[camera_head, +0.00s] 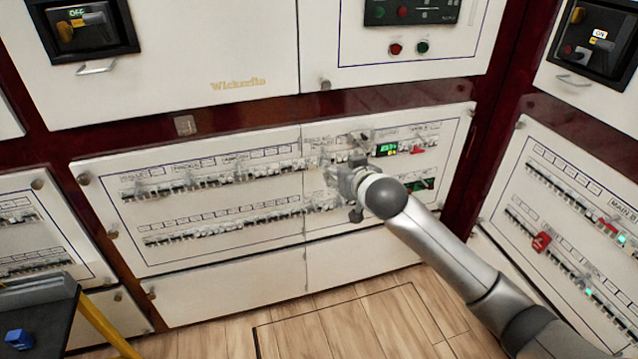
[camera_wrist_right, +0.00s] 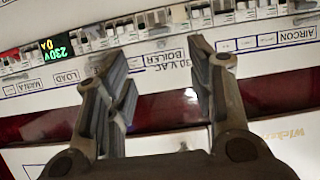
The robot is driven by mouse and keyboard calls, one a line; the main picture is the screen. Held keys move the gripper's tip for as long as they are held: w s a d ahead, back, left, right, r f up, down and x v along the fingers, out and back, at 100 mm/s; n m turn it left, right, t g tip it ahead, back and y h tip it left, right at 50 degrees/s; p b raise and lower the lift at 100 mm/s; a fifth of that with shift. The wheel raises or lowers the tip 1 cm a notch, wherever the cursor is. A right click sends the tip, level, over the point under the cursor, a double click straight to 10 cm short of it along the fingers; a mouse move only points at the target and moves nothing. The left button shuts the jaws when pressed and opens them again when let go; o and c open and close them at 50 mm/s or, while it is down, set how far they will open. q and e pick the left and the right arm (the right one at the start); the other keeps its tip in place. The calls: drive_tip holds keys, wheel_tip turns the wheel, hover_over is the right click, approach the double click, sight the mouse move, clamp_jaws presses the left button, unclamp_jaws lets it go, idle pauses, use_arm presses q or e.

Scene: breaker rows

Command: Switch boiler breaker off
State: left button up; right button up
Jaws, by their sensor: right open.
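My right gripper (camera_head: 343,155) is in front of the upper breaker row of the middle panel (camera_head: 230,262), left of a green-lit meter (camera_head: 386,149). In the right wrist view it (camera_wrist_right: 158,50) is open and empty, with its two fingers apart. The boiler label (camera_wrist_right: 168,58) shows between the fingers, upside down and partly covered by them. Breakers (camera_wrist_right: 150,24) lie just beyond the fingertips. I cannot tell whether a finger touches one, or which way the boiler breaker's lever points. My left gripper is not in view.
The lit meter (camera_wrist_right: 56,47) is left in the wrist view, the aircon label (camera_wrist_right: 287,36) right. A panel with a red device (camera_head: 541,242) stands at the right. A black-topped thing with yellow legs (camera_head: 108,330) is at the lower left. The wooden floor (camera_head: 345,325) is clear.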

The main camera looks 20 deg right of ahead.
use_arm(q)
wheel_tip(320, 180, up, 8)
drive_tip(key=w+b, duration=0.1)
drive_tip(key=b, duration=0.1)
drive_tip(key=shift+w+f, duration=0.25)
drive_tip(key=shift+w, duration=0.05)
use_arm(e)
drive_tip(key=shift+x, duration=5.6)
use_arm(q)
drive_tip(key=shift+d, duration=0.1)
use_arm(e)
drive_tip(key=c, duration=1)
drive_tip(key=shift+f, duration=0.1)
drive_tip(key=shift+c, duration=0.2)
